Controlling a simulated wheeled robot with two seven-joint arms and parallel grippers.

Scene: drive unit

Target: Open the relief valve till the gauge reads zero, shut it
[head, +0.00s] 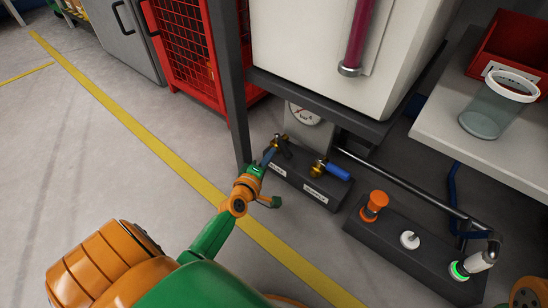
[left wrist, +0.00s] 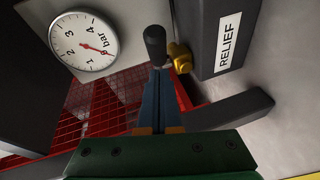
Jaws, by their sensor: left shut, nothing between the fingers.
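The relief valve has a brass body (left wrist: 180,57) and a black-gripped lever (left wrist: 155,43) beside the block with the RELIEF label (left wrist: 228,42). In the head view the brass valve (head: 281,138) sits at the left end of the dark block. The round white gauge (left wrist: 83,45) shows its red needle pointing lower right, close to the zero end of the scale; the digit there is blurred. The gauge (head: 303,115) is small in the head view. My left gripper (left wrist: 160,70) is shut and empty, its tips at the lever's near end; I cannot tell whether they touch.
A second brass valve with a blue handle (head: 337,171) stands just right. A dark frame post (head: 233,85) rises close to my left gripper. The floor left is clear.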

